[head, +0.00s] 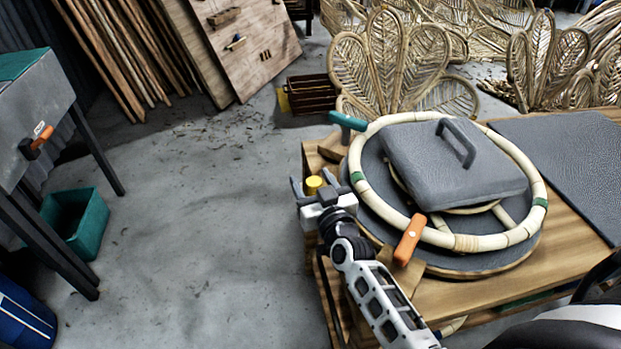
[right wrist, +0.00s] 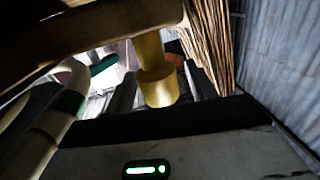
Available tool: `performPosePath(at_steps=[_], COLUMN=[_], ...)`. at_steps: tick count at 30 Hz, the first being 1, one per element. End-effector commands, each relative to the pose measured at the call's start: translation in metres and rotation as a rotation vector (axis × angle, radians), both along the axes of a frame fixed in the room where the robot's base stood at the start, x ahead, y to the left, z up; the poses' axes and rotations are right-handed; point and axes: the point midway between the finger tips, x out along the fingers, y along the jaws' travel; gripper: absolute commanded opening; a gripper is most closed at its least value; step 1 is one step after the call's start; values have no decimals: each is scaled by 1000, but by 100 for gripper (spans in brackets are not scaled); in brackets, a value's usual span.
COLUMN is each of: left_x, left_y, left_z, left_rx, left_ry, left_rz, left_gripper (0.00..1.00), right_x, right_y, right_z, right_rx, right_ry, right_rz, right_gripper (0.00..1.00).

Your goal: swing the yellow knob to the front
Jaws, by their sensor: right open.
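The yellow knob (head: 314,184) sits at the left edge of the wooden bench, beside the round form. My right gripper (head: 313,182) is at the knob, its two fingers apart on either side of it. In the right wrist view the yellow knob (right wrist: 158,86) hangs from a yellow stem between the dark fingertips (right wrist: 160,90), with gaps showing on both sides. The gripper is open; I cannot tell if either finger touches the knob. What the knob is mounted on is partly hidden by my gripper. My left gripper is not in view.
A pale rattan ring (head: 470,243) with green bands lies on the round form, under a grey handled slab (head: 455,175). An orange handle (head: 409,240) and a teal handle (head: 347,121) stand at its edge. Open floor (head: 200,230) lies left of the bench.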

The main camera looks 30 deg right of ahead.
Motion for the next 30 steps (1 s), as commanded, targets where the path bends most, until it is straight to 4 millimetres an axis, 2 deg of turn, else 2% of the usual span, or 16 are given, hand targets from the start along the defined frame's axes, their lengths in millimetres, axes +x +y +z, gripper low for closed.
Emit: performPosePath(at_steps=[4,12,13,18,19,23,30], left_x=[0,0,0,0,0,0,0], left_y=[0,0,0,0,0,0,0], left_z=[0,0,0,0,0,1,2], left_rx=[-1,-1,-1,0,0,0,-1], left_ry=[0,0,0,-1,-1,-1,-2], left_rz=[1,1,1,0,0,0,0], left_gripper=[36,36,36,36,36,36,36], right_x=[10,11,11,11,11,7,-25], right_y=[-1,-1,-1,-1,-1,-2,5], right_z=[0,0,0,0,0,0,1], right_rx=[0,0,0,0,0,-5,-10], right_ry=[0,0,0,0,0,-1,-3], right_rz=[0,0,0,0,0,10,110], right_gripper=[56,56,53,6,0,0,0])
